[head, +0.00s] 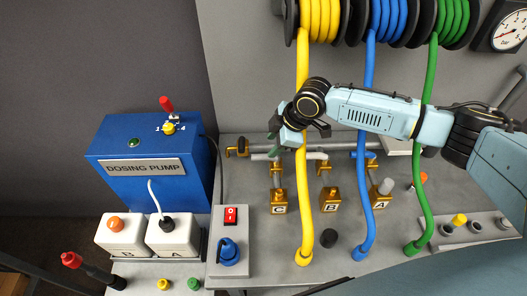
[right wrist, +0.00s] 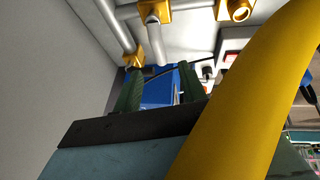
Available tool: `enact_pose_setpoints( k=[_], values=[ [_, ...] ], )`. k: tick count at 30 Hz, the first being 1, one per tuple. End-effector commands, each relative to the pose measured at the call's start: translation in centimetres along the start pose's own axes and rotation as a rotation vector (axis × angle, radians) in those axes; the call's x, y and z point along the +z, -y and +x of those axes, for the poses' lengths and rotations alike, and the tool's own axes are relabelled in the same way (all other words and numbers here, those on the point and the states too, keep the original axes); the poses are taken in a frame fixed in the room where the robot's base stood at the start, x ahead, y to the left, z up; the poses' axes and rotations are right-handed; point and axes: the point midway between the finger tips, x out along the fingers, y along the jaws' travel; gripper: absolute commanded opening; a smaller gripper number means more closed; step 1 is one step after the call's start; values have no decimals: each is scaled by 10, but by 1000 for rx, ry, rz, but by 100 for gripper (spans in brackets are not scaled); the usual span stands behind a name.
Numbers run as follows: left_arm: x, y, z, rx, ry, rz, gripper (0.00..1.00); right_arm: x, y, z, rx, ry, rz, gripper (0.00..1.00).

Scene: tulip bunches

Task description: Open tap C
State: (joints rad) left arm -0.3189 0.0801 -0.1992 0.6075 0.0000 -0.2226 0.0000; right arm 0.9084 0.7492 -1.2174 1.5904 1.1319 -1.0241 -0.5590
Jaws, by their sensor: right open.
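Tap C (head: 278,208) is the leftmost of three brass taps on the bench, with a "C" plate at its lower end. Its upper part is partly hidden by my right gripper (head: 273,140), which hangs over the pipe above it, left of the yellow hose. In the right wrist view the right gripper (right wrist: 160,72) has its two green fingers apart, with nothing held between them. A brass fitting (right wrist: 133,60) on a grey pipe is close to the left finger; I cannot tell whether they touch. My left gripper is out of view.
Tap B (head: 330,203) and tap A (head: 380,198) stand to the right. The yellow hose (head: 302,215) runs down beside my gripper and fills much of the wrist view (right wrist: 235,95). Blue (head: 369,150) and green (head: 425,180) hoses hang further right. A blue dosing pump (head: 135,192) stands left.

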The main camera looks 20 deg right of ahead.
Motion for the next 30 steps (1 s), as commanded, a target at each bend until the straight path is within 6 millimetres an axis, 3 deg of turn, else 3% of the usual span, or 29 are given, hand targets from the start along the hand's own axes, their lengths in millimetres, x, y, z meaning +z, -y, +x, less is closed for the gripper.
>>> enact_pose_setpoints(
  k=[3, 10, 24, 30],
  values=[
    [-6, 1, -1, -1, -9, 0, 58, -1, 1, 27, -3, 1, 0, 41],
    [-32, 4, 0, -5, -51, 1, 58, 0, 0, 60, -1, 1, 1, 41],
    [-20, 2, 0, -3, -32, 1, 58, 0, 0, 72, 0, 0, 0, 41],
    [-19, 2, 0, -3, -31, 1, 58, 0, 0, 72, 0, 0, 0, 16]
  ],
)
